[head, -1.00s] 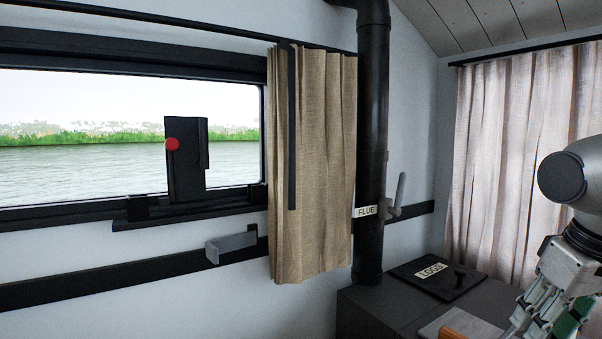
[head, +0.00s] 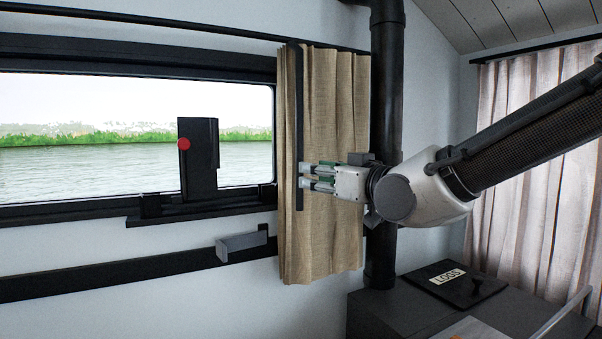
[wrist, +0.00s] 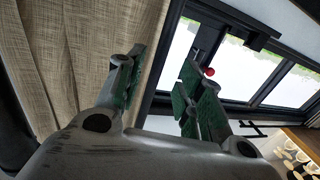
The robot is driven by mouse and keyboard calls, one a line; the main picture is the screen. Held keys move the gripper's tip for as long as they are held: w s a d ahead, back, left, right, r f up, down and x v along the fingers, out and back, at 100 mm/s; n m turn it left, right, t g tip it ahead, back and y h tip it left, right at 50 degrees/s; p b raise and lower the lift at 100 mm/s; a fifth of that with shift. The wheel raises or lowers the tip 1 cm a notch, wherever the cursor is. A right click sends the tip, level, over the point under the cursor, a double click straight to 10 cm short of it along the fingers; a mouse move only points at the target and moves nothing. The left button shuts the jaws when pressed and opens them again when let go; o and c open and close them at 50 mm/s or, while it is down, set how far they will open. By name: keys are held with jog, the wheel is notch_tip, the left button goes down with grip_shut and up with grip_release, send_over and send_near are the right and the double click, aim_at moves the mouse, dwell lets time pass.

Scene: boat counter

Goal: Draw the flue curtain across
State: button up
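The tan flue curtain (head: 335,110) hangs gathered at the right end of the window, just left of the flue pipe (head: 386,130). A long dark pull rod (head: 298,110) hangs down near the curtain's left edge. My gripper (head: 305,177) reaches in from the right across the curtain, its fingertips at the rod's lower half. In the wrist view, the fingers (wrist: 160,85) are spread apart, with the curtain (wrist: 75,50) to the left. A dark strip runs between them; I cannot tell whether it is the rod or window frame.
A dark box with a red knob (head: 184,144) stands on the window ledge. A grey bracket (head: 242,242) juts from the wall rail below. The stove top with a LOGS label (head: 447,277) is at lower right. A pale curtain (head: 510,190) hangs at the far right.

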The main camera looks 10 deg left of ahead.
jog(key=x, duration=0.6)
jog(key=shift+w+a+f, duration=0.1)
jog(key=shift+w+a, duration=0.05)
jog(key=shift+w, duration=0.05)
grip_shut()
